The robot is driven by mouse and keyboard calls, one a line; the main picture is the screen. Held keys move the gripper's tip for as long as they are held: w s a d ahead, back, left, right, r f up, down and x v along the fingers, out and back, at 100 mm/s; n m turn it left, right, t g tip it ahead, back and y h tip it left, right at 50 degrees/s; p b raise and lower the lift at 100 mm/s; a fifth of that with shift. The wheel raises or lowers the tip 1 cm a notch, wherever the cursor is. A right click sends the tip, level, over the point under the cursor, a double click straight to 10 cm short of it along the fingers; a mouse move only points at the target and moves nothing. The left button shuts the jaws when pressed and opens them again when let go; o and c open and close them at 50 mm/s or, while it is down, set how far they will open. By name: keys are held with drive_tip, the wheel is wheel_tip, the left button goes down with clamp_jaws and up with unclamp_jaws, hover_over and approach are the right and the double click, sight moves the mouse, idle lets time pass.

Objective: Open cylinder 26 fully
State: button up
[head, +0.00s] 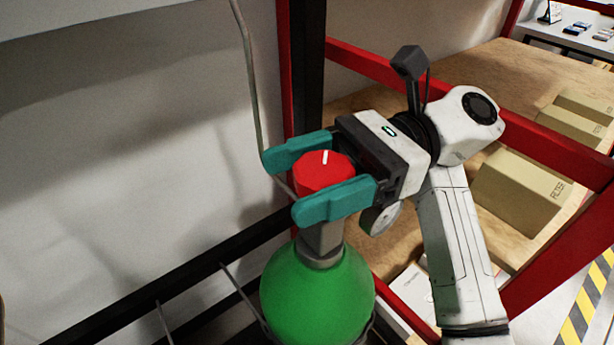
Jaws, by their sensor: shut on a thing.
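A green gas cylinder (316,292) stands upright at the lower middle of the head view, with a grey valve neck and a red knob (322,171) on top. A short white mark on the knob points nearly straight up in the picture. My gripper (306,183) comes from the right, with one teal finger on each side of the knob, and is shut on it. The finger nearer me hides the knob's lower side. A round gauge (380,219) shows beside the valve, partly behind my gripper. No number is readable on the cylinder.
A black rail (190,284) and thin rods run beside the cylinder. A black and red post (300,75) and a thin pipe (247,90) rise behind it. Red frame bars and a wooden shelf with cardboard boxes (518,190) lie to the right.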

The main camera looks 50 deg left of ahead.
sight(349, 164)
drive_tip(key=o, duration=1)
drive_tip(key=shift+c, duration=0.2)
drive_tip(key=shift+b+v, duration=0.6)
drive_tip(key=shift+v, duration=3.15)
